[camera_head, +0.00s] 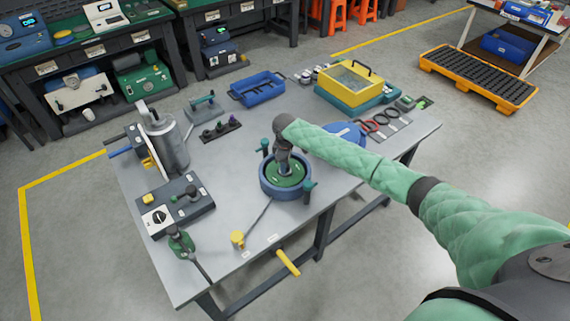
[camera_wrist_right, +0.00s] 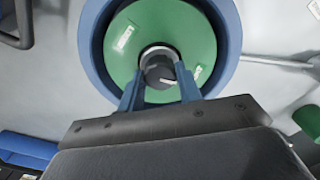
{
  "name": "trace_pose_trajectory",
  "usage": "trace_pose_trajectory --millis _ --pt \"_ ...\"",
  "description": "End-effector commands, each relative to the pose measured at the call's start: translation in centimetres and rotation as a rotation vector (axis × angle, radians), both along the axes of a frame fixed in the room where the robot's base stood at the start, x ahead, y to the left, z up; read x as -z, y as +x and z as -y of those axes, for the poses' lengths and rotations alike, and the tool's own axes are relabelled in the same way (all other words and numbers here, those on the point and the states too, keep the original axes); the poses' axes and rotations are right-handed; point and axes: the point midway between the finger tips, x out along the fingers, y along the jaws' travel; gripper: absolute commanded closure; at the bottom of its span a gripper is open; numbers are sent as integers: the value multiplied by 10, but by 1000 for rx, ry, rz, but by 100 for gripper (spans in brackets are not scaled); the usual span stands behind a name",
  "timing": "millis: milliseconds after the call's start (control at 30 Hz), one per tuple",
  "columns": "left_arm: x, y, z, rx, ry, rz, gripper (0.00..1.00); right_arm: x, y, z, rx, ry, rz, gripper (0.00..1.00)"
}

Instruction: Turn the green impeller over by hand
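The green impeller (camera_head: 287,178) sits inside a round blue housing (camera_head: 271,189) near the middle of the table. In the right wrist view the impeller (camera_wrist_right: 122,42) is a green disc with a dark hub (camera_wrist_right: 160,72), ringed by the blue housing (camera_wrist_right: 228,40). My right gripper (camera_head: 284,163) points down over the impeller's centre. In the wrist view its two blue fingers (camera_wrist_right: 160,82) stand apart, one on each side of the hub. I cannot tell whether they press on it. My left gripper is out of view.
Teal-topped upright posts (camera_head: 308,188) stand beside the housing. A grey cylinder stand (camera_head: 170,143) and a control box (camera_head: 172,207) are to the left. A blue tray (camera_head: 257,91) and a yellow tank (camera_head: 350,91) are behind. A yellow-ended rod (camera_head: 238,238) lies in front.

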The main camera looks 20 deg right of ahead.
Motion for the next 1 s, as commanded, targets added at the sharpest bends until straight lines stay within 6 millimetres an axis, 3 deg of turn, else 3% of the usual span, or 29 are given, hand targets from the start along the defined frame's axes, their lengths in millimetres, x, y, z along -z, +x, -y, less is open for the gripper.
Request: trace_pose_trajectory --millis 67,267,1000 --pt "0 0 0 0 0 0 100 0 0 0 1 0 0 86" --pt "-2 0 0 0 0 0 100 0 0 -1 47 1 0 86" --pt "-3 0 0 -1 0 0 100 1 -1 -1 915 2 -2 86"
